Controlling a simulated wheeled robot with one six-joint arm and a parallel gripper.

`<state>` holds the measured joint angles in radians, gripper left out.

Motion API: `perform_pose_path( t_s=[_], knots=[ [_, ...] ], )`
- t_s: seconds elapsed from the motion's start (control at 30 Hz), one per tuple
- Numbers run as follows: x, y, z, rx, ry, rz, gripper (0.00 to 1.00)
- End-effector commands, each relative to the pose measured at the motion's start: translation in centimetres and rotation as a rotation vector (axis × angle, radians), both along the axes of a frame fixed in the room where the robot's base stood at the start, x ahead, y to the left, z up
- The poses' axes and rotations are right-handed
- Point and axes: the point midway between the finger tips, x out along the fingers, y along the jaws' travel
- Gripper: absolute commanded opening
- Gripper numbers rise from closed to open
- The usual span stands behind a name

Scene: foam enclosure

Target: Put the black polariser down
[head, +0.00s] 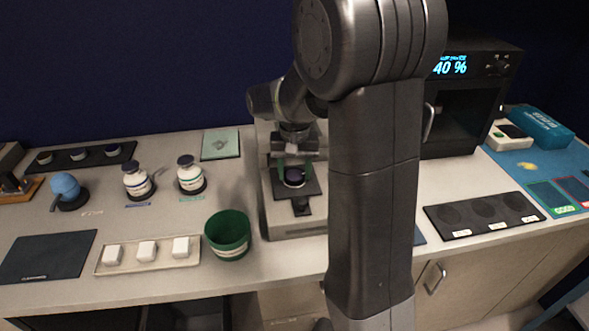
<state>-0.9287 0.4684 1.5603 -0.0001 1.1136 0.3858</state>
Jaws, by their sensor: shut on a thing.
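My gripper (294,168) is in front of the pale instrument stand (280,222), with its fingers pointing down over the stand's black stage (308,188). A small dark round piece, which looks like the black polariser (294,179), is between the greenish fingertips. The gripper is shut on it. It is at or just above the stage; I cannot tell whether it touches. My own arm hides the right part of the stand.
A green cup (228,240) stands just left of the stand. Two bottles (190,177) and a tray of white blocks (190,258) are further left. A black holder with three round recesses (515,222) and a dark oven (462,140) are on the right.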

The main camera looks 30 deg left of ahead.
Motion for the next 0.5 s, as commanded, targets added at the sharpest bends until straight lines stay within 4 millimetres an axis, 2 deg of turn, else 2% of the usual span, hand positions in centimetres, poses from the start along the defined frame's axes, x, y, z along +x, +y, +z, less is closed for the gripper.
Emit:
perform_pose_path(
  t_s=[0.23,0.27,0.37,0.5],
  knots=[
    [0.01,0.00,-0.30,0.000,0.000,0.000,0.27],
    [0.00,0.01,-0.31,0.001,-0.001,0.000,0.51],
    [0.01,0.02,-0.22,0.001,-0.001,0.000,0.71],
    [0.01,0.02,-0.20,0.001,-0.001,0.000,0.71]
  ],
)
